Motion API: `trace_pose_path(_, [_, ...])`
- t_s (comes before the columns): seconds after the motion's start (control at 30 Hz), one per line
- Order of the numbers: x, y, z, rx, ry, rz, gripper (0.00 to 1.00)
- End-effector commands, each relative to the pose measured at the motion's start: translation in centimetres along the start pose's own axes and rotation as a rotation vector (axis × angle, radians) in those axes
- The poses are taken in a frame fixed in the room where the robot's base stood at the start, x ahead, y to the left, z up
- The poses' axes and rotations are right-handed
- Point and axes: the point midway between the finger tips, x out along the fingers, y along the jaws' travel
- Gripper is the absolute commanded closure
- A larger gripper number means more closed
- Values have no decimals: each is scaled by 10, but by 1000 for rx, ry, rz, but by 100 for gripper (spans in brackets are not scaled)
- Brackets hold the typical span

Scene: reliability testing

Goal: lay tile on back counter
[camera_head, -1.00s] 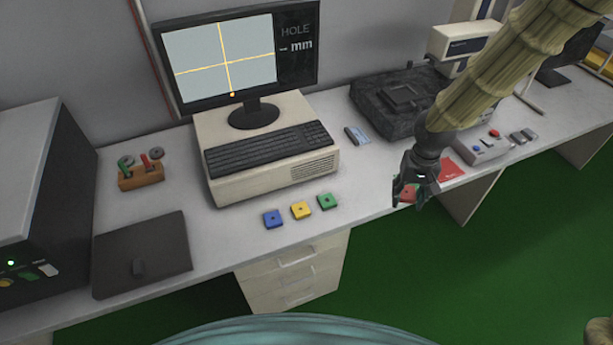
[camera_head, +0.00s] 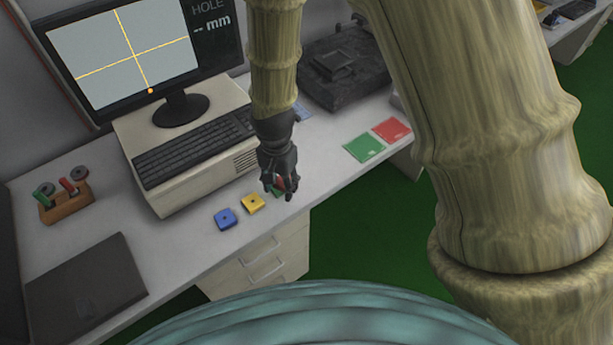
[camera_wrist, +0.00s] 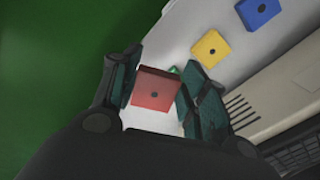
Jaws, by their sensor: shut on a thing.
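My gripper (camera_head: 279,193) is shut on a red square tile with a dark centre hole. In the wrist view the red tile (camera_wrist: 156,88) sits between the two fingers of my gripper (camera_wrist: 155,95). A yellow tile (camera_head: 252,203) and a blue tile (camera_head: 225,218) lie on the white counter (camera_head: 205,243) left of my gripper. A green tile (camera_wrist: 173,70) is mostly hidden behind the red one in the wrist view. I cannot tell whether the red tile touches it or the counter.
A computer with a keyboard (camera_head: 190,150) stands behind the tiles. A green card (camera_head: 365,148) and a red card (camera_head: 391,130) lie to the right. A dark pad (camera_head: 85,288) and a wooden holder (camera_head: 66,204) are at left. Another counter (camera_head: 556,30) shows at the upper right.

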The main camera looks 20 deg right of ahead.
Motion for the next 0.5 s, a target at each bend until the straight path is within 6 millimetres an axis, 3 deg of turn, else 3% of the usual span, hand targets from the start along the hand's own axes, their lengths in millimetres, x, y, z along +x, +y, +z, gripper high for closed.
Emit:
trace_pose_path(0.2, [26, 0, 23, 286, 2, 1, 80])
trace_pose_path(0.5, [36, 2, 29, 455, -1, 0, 80])
